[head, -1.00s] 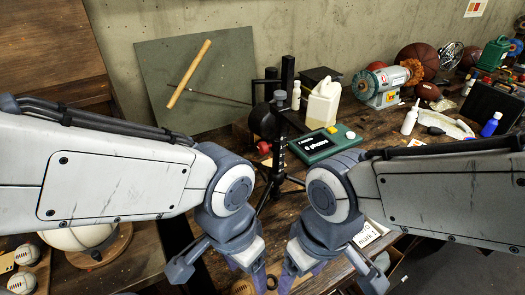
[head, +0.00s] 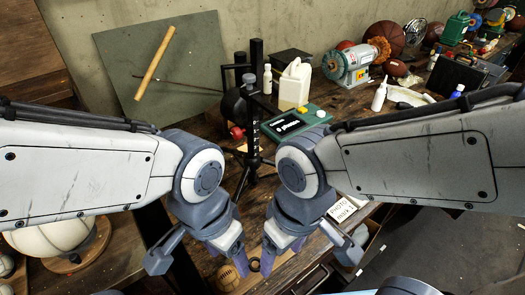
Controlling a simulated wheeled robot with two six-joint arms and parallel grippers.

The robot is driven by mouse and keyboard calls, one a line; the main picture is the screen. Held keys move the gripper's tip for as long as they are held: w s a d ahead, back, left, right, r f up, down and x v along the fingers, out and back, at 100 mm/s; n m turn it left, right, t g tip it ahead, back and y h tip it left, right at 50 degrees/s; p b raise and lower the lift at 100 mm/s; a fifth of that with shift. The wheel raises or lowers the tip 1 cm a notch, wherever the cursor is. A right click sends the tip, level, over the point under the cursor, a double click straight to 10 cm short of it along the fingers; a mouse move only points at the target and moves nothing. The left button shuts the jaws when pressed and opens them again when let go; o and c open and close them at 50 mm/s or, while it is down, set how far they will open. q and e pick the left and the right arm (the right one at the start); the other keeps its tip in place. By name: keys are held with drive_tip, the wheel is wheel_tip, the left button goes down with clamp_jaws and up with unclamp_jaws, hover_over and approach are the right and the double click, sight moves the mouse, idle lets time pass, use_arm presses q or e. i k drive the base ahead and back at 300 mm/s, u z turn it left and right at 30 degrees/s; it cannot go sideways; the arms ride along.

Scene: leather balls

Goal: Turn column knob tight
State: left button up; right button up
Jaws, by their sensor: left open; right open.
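A black stand with an upright column (head: 253,135) and spread tripod legs stands on the wooden bench, behind my grippers in the head view. A small red knob (head: 237,132) shows at the column's left side, below a dark round ball (head: 232,106). Whether it is tight cannot be seen. My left gripper (head: 200,259) is open and empty, in front of the stand and to its left. My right gripper (head: 308,256) is open and empty, in front and to the right. Both are apart from the column. My forearms hide parts of the bench.
A green board (head: 296,124) and a cream jug (head: 294,86) stand right of the column.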

sight(236, 132)
drive_tip(key=k, duration=1)
drive_tip(key=u, duration=0.8)
drive_tip(key=i, duration=0.6)
drive_tip(key=z, duration=0.9)
